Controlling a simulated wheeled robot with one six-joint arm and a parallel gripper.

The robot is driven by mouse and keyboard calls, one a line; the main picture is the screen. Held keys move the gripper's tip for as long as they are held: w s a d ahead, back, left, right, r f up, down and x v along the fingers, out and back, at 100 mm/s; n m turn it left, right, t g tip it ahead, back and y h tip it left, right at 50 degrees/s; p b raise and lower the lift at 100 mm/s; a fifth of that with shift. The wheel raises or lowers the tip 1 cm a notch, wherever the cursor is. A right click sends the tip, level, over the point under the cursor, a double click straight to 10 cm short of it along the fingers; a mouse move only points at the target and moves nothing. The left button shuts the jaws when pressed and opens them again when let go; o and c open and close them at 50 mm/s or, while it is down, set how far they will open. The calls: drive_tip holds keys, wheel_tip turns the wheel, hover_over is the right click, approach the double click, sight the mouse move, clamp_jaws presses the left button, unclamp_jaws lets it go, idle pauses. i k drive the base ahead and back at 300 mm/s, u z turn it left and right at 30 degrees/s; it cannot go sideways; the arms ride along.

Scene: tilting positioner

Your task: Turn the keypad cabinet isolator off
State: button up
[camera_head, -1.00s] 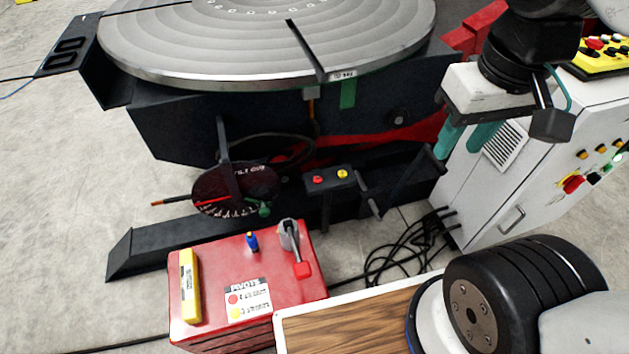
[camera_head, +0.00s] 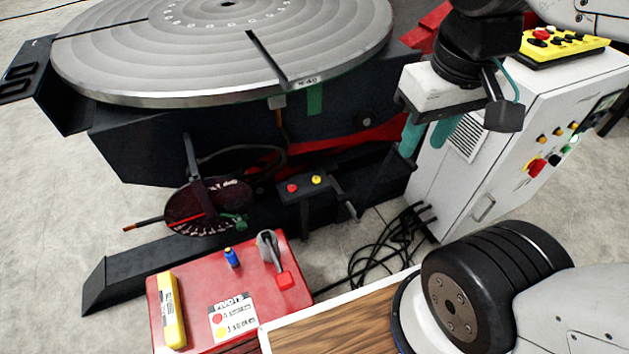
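The keypad cabinet (camera_head: 470,190) is a white box at the right, with a yellow keypad (camera_head: 562,44) on its top. Its isolator (camera_head: 535,166) is a red knob on a yellow plate, on the cabinet's right-hand face, below several small buttons. The knob's exact angle is too small to tell. My gripper (camera_head: 428,140) points down with two teal fingers, in front of the cabinet's vented left side in the picture. The fingers stand apart with a narrow gap and nothing between them. It is well left of the isolator.
A large grey turntable (camera_head: 215,45) on a dark frame fills the upper left. A red box (camera_head: 200,290) with a yellow level (camera_head: 172,310), a blue item (camera_head: 231,257) and a label stands in front. Black cables (camera_head: 385,245) lie by the cabinet. A door handle (camera_head: 484,208) sticks out below the isolator.

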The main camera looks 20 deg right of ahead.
sight(537, 165)
drive_tip(key=z, duration=1.85)
drive_tip(key=k, duration=1.35)
drive_tip(key=z, duration=0.4)
drive_tip(key=i, duration=1.55)
drive_tip(key=u, duration=0.6)
